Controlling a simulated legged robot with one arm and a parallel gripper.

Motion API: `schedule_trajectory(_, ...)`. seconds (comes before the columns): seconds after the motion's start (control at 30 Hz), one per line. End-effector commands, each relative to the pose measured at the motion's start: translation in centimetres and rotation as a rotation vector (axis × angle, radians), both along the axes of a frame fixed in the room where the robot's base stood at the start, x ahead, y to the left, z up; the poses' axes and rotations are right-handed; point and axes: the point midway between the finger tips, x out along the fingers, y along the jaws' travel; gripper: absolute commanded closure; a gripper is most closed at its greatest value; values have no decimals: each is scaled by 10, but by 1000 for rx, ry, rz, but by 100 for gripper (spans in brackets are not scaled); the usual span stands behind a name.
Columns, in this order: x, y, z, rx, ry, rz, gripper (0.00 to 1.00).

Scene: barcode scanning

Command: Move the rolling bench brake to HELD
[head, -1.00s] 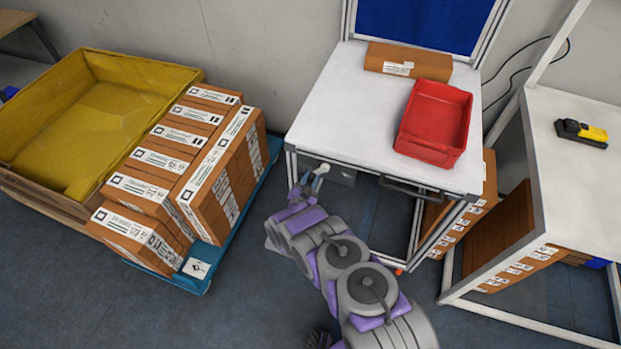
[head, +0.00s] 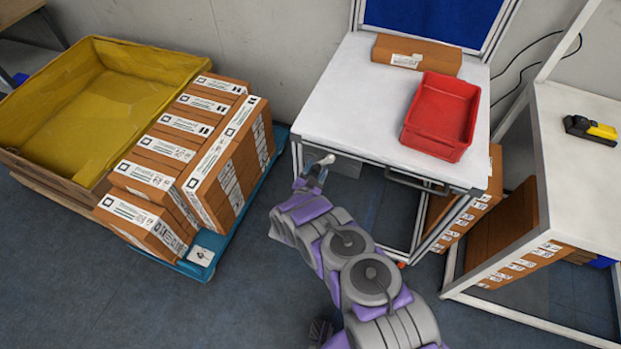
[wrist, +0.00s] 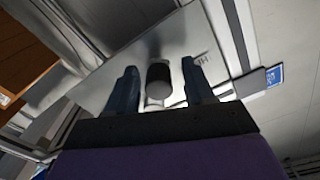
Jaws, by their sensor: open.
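The bench (head: 350,95) has a white top and a metal frame, with a grey plate (head: 345,167) under its front left edge. A pale-tipped lever or knob (head: 326,160), apparently the brake, sticks out at this plate. My gripper (head: 313,176) is at the bench's front left corner, just below the top. In the wrist view my gripper (wrist: 160,85) is open, and the dark, round knob with a pale end (wrist: 158,82) sits between its two fingers, with visible gaps on both sides. Marks on the plate (wrist: 190,45) are too small to read; the HELD position cannot be made out.
A red bin (head: 442,115) and a brown carton (head: 415,54) stand on the bench. A blue pallet of cartons (head: 215,245) and a yellow bin (head: 90,100) are on the left. A white table (head: 580,170) with a yellow-black scanner (head: 590,130) is on the right.

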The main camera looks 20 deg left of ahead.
Motion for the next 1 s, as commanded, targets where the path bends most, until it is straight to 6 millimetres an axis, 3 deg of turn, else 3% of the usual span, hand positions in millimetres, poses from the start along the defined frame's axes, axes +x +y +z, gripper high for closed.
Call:
schedule_trajectory(0.17, -22, 2, 1, -3, 1, 3, 47)
schedule_trajectory(0.7, -138, 10, 0, 0, 0, 2, 47)
schedule_trajectory(1.0, -167, 13, 0, 2, 1, 0, 47)
